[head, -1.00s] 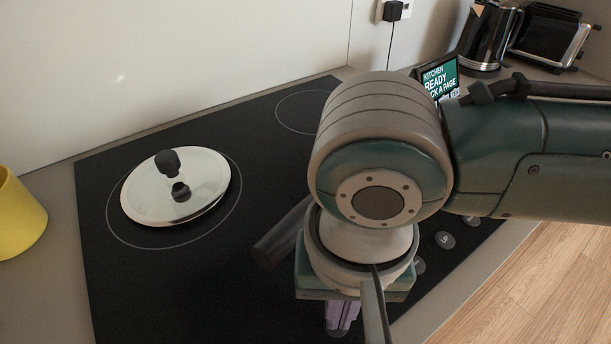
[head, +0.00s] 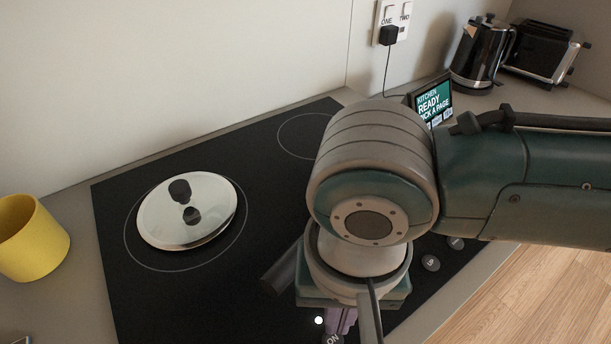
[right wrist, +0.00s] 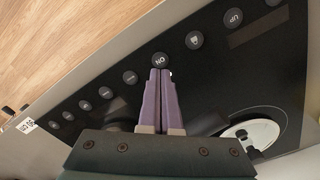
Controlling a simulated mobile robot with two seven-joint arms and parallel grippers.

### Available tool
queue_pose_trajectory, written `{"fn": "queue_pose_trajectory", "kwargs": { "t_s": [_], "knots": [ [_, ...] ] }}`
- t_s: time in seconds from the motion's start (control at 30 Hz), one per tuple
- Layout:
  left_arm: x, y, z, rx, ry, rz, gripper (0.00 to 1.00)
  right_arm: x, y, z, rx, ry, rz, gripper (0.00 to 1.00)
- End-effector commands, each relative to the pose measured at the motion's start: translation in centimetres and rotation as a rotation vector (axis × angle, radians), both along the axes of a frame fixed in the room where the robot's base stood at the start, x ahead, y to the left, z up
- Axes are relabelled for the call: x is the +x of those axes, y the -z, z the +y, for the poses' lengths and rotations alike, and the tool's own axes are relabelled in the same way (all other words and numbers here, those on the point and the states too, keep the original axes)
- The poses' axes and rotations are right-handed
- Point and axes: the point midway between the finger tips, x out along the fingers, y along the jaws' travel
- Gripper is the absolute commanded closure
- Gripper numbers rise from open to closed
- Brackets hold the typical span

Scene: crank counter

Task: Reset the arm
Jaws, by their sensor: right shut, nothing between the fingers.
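My right arm comes in from the right in the head view and ends in my right gripper (head: 338,326), pointing down over the front of the black hob (head: 250,130). Its purple fingers are shut and empty; the arm hides much of them. In the right wrist view, the fingertips (right wrist: 160,72) are right beside the round ON button (right wrist: 161,59); I cannot tell whether they touch. The ON button (head: 332,339) is cut by the head view's bottom edge. A small white light (head: 318,320) glows beside it. My left gripper is not in view.
A shiny lid (head: 165,215) with a black knob lies on the hob's left ring. A yellow cup (head: 35,245) stands left of the hob. Behind are a small screen (head: 434,100), a kettle (head: 478,55), a toaster (head: 545,50) and wall switches (head: 393,14). Several buttons line the hob's front.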

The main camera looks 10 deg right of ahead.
Motion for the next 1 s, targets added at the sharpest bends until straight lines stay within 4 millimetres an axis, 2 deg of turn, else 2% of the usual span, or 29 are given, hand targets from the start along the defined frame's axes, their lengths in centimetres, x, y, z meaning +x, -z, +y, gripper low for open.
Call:
{"fn": "queue_pose_trajectory", "kwargs": {
  "t_s": [0.63,0.77,0.9,1.0],
  "knots": [
    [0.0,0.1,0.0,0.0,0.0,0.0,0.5,-0.2,0.0,0.3,0.009,-0.01,0.0,1.0],
    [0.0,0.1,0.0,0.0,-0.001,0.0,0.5,-1.7,-0.6,2.8,0.098,-0.105,-0.008,1.0],
    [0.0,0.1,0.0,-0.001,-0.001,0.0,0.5,-3.6,-2.9,6.2,0.265,-0.272,-0.089,1.0],
    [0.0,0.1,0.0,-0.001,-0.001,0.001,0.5,-3.9,-4.8,5.8,0.316,-0.348,-0.192,1.0]
  ]
}}
